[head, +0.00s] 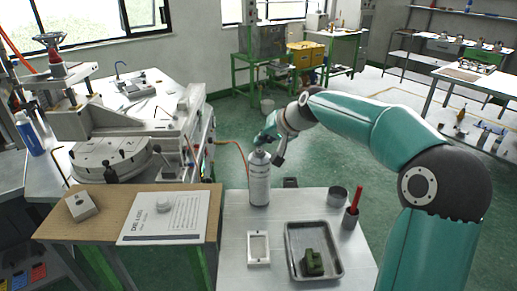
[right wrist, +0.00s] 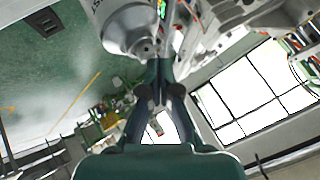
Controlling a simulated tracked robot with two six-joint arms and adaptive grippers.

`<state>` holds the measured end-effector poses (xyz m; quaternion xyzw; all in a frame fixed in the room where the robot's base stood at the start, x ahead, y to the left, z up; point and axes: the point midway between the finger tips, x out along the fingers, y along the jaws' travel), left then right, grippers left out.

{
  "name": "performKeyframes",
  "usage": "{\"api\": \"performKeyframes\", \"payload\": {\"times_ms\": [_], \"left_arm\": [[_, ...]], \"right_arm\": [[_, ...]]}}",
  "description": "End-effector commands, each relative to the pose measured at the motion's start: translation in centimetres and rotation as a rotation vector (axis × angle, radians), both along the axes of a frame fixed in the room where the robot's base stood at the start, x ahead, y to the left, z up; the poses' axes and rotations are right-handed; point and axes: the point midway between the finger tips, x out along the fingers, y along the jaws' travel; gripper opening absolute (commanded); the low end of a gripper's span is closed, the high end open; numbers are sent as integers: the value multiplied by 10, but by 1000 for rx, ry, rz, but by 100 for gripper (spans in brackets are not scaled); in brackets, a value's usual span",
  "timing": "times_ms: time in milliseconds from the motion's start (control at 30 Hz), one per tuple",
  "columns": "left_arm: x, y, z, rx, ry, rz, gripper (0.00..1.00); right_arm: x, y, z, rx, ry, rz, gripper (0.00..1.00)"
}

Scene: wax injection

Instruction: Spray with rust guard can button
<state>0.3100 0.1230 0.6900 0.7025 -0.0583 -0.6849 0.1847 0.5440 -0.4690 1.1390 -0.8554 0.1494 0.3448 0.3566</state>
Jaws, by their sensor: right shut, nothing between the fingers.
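The rust guard can (head: 259,180) is a white and grey spray can. It stands upright at the back left of the small grey table. My right gripper (head: 262,145) is shut and empty at the top of the can. In the right wrist view my shut fingers (right wrist: 158,66) come together beside the can's top (right wrist: 130,28), near its button. The button is mostly hidden, and I cannot tell whether the fingers touch it. My left gripper is not in view.
The table (head: 234,225) also holds a metal tray (head: 328,277) with a green part (head: 313,262), a white frame (head: 259,248) and a cup with a red-handled tool (head: 352,215). A wax machine (head: 112,155) stands left, behind a wooden board (head: 100,225) with a paper sheet (head: 160,225).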

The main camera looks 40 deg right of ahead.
Motion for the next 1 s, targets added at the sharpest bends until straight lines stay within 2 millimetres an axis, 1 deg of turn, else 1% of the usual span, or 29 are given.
{"api": "performKeyframes", "payload": {"times_ms": [500,800,1000], "left_arm": [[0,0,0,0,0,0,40],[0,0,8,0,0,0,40],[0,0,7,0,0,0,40]], "right_arm": [[0,1,-1,1,2,2,0],[1,1,9,1,3,3,0],[1,1,8,1,2,2,0]]}}
